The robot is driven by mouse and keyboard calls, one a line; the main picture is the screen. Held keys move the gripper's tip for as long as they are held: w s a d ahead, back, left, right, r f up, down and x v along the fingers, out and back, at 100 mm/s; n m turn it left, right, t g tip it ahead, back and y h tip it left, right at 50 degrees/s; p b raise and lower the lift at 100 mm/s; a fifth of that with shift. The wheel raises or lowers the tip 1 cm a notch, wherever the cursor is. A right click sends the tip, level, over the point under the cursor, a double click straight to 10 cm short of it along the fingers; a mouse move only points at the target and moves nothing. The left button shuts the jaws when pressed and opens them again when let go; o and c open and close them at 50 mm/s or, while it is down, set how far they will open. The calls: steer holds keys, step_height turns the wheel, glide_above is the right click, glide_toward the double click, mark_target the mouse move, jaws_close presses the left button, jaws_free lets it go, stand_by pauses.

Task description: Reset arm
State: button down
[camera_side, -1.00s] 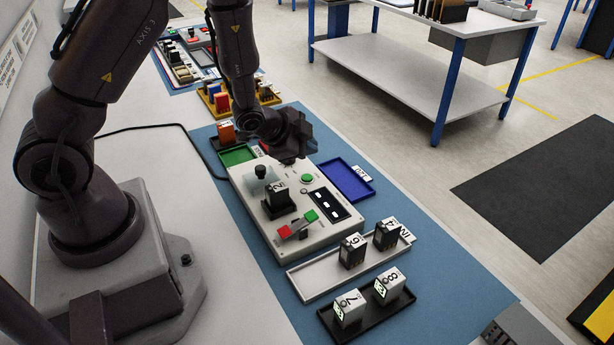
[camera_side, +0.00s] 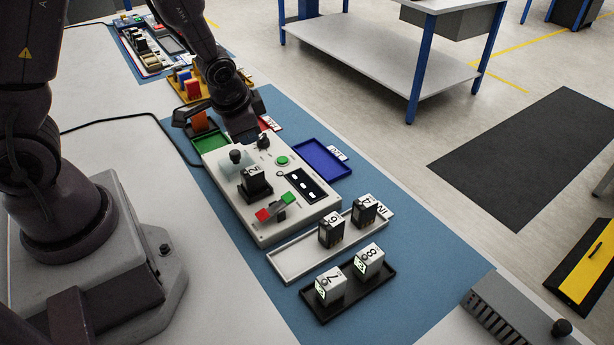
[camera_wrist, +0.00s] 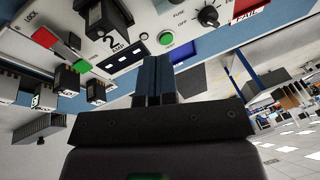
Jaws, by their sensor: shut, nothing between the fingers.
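My gripper (camera_side: 240,132) hangs over the far end of the grey test console (camera_side: 232,222) in the side view. Its two dark fingers are together and empty in the wrist view (camera_wrist: 156,75). The console carries a black block marked 2 (camera_side: 255,181) in a socket, a green button (camera_side: 282,160), a black knob, and a red and green switch (camera_side: 277,206). My arm partly hides the area behind the gripper.
Blocks 6 and 4 stand on a white tray (camera_side: 285,265); blocks 7 and 8 stand on a black tray (camera_side: 385,284). A green tray (camera_side: 208,142) and blue tray (camera_side: 322,157) flank the console.

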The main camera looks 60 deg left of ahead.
steer(key=s+d+r+n, duration=0.1)
steer(key=s+d+r, duration=0.1)
steer(key=s+r, duration=0.2)
steer(key=s+d+r+t+h, duration=0.1)
steer(key=s+d+r, duration=0.2)
steer(key=r, duration=0.8)
steer(key=s+d+r+n+t+h, duration=0.1)
steer(key=s+d+r, duration=0.2)
steer(key=s+r, duration=0.2)
step_height(320, 180, up, 2)
steer(key=shift+d+r+n, duration=0.15)
steer(key=shift+d+n, duration=0.05)
steer(key=shift+n, duration=0.1)
stand_by(0.7)
steer(key=w+a+f+n+g, duration=0.2)
steer(key=w+a+f+n, duration=0.3)
steer(key=w+f+n, duration=0.3)
steer(key=w+a+f+n+g, duration=0.3)
steer(key=w+a+f+n, duration=0.2)
steer(key=w+f+n, duration=0.4)
steer(key=w+n, duration=0.1)
steer(key=w, duration=0.2)
steer(key=shift+f, duration=0.2)
